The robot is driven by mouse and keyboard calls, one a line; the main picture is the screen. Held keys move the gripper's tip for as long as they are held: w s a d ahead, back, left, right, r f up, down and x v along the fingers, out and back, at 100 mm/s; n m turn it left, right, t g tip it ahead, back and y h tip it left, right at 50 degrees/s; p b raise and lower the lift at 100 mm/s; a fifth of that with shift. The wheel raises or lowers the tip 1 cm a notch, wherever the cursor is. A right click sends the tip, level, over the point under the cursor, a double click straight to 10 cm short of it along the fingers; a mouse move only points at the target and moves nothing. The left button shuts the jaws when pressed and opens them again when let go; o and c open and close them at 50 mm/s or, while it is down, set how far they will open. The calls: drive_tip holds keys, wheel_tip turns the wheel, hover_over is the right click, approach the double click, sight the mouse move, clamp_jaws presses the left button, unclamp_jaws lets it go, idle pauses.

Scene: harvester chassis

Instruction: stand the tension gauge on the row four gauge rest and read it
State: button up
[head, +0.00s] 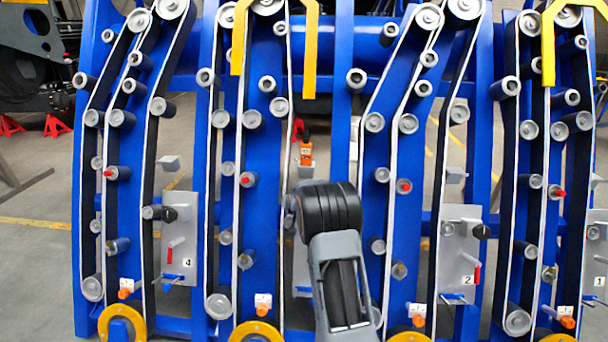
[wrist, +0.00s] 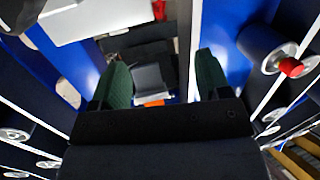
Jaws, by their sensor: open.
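The tension gauge looks to be the small orange device (head: 306,153) with a lit face, standing upright on a grey ledge (head: 305,172) in the middle of the head view. In the wrist view an orange patch (wrist: 153,102) beside a grey block (wrist: 150,78) shows between my fingers, partly hidden by the gripper body. My gripper (wrist: 162,66) is open, with green fingers apart and nothing visibly clamped. In the head view my arm hides it. The row four gauge rest seems to be the small empty grey ledge (head: 168,162) above the plate marked 4 (head: 181,262).
Blue row frames carry many rollers and white-edged belts close around my arm. A red-tipped roller (wrist: 290,67) sits right of my fingers in the wrist view. A pale plate (wrist: 80,20) is at upper left. Plate 2 (head: 458,250) stands to the right, with another ledge (head: 455,175) above it.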

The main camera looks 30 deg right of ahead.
drive_tip(key=w+d+r+t+h, duration=0.2)
drive_tip(key=w+d, duration=0.1)
drive_tip(key=m+t+h, duration=0.2)
drive_tip(key=h, duration=0.2)
approach(306, 155)
drive_tip(key=x, duration=0.2)
drive_tip(key=shift+n, duration=0.3)
drive_tip(key=p+x, duration=0.5)
drive_tip(key=x, duration=0.2)
drive_tip(key=shift+w+d, duration=0.2)
drive_tip(key=shift+w, duration=0.15)
drive_tip(key=shift+p+x, duration=0.5)
drive_tip(key=shift+x, duration=0.4)
drive_tip(key=c, duration=0.9)
drive_tip(key=shift+r+p, duration=2)
drive_tip(key=shift+r, duration=1.05)
drive_tip(key=shift+c, duration=0.2)
